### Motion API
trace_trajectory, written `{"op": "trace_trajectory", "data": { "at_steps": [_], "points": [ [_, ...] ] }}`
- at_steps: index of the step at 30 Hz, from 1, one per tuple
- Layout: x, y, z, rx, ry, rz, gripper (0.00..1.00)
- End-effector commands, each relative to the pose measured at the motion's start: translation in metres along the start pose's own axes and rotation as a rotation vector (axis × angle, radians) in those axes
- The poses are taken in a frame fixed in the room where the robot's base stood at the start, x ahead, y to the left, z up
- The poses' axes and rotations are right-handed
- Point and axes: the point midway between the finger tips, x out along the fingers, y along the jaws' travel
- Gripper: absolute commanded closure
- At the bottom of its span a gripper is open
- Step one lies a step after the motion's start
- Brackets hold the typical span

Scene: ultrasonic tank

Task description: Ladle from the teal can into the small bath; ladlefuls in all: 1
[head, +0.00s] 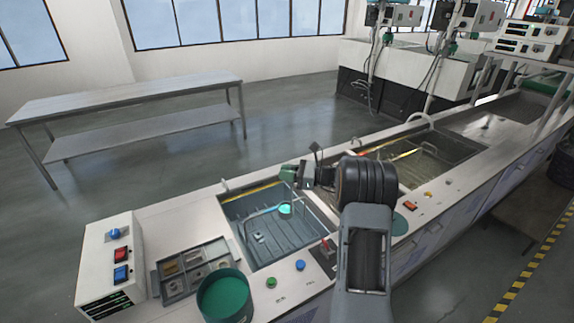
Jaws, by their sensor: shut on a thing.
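The teal can (207,294) stands open at the near edge of the bench, with dark green inside. The small bath (236,238) is the nearer sunken grey tank behind it, with a wire frame and a small pale item inside. My gripper (289,174) is over the bath's far right corner, its jaws shut. A small bright cyan round cup, seemingly the ladle's bowl (285,208), shows below the gripper, over the bath. The ladle's handle is not clearly visible. I cannot tell how full the bowl is, or whether it touches anything.
A parts tray (166,293) and a white control box (103,262) stand left of the can. Knobs (300,265) line the bath's near rim. A larger bath (445,160) lies to the right. A steel table (130,97) stands apart on open floor.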

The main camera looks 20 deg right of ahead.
Motion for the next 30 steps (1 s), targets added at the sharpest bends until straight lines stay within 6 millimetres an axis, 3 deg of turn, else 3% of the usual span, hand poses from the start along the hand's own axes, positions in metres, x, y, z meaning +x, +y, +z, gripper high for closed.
{"op": "trace_trajectory", "data": {
  "at_steps": [19,30],
  "points": [
    [-0.001,0.068,-0.021,-0.381,-0.001,0.000,1.00],
    [-0.001,0.090,-0.039,-0.541,-0.001,0.001,1.00]
  ]
}}
